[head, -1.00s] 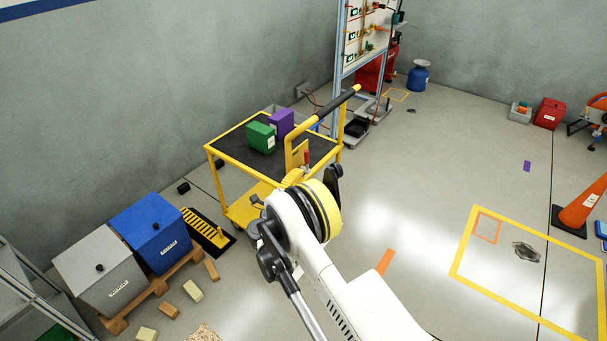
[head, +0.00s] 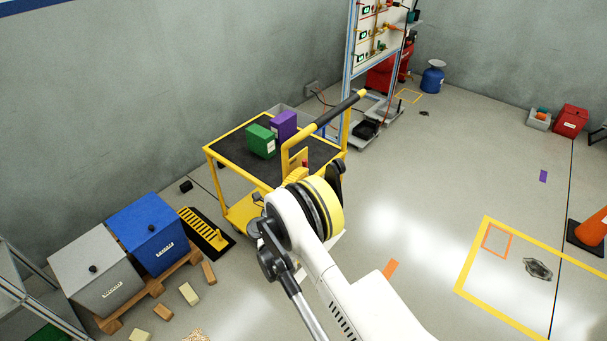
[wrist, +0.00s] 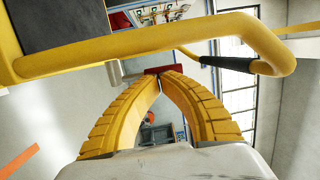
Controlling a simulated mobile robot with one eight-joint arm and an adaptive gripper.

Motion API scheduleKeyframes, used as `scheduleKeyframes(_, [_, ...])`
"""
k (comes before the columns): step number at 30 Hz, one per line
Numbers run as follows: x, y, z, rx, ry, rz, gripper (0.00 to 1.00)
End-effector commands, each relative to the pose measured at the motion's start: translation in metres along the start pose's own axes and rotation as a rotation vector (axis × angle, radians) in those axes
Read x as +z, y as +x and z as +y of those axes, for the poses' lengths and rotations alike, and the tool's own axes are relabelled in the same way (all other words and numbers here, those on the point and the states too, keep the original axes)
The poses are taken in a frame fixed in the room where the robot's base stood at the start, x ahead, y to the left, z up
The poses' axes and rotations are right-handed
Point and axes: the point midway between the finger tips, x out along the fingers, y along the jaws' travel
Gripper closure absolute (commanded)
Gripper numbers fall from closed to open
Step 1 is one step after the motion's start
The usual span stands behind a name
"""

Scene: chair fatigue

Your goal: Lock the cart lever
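The yellow cart (head: 228,165) with a dark top stands left of centre, its push handle (head: 338,112) rising on the right. The cart lever is a short red piece (head: 306,164) on the handle side, largely hidden behind my wrist. In the wrist view the red lever (wrist: 160,69) lies crosswise at the tips of my gripper (wrist: 158,76). The two yellow ribbed fingers curve inward and their tips come together at the lever. I cannot tell whether the lever is between the tips or just beyond them. The yellow handle tube (wrist: 140,52) crosses above the fingers.
A green box (head: 261,141) and a purple box (head: 284,125) stand on the cart. Blue (head: 155,235) and grey (head: 98,270) bins sit on a wooden pallet at lower left. A panel rack (head: 352,60) stands behind the cart. Floor to the right is mostly clear.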

Motion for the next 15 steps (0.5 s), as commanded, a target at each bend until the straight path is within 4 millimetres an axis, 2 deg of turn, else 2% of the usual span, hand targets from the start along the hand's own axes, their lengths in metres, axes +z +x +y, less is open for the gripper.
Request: scheduleKeyframes(15, [-0.0015,0.0061,-0.0040,0.163,0.033,0.000,1.00])
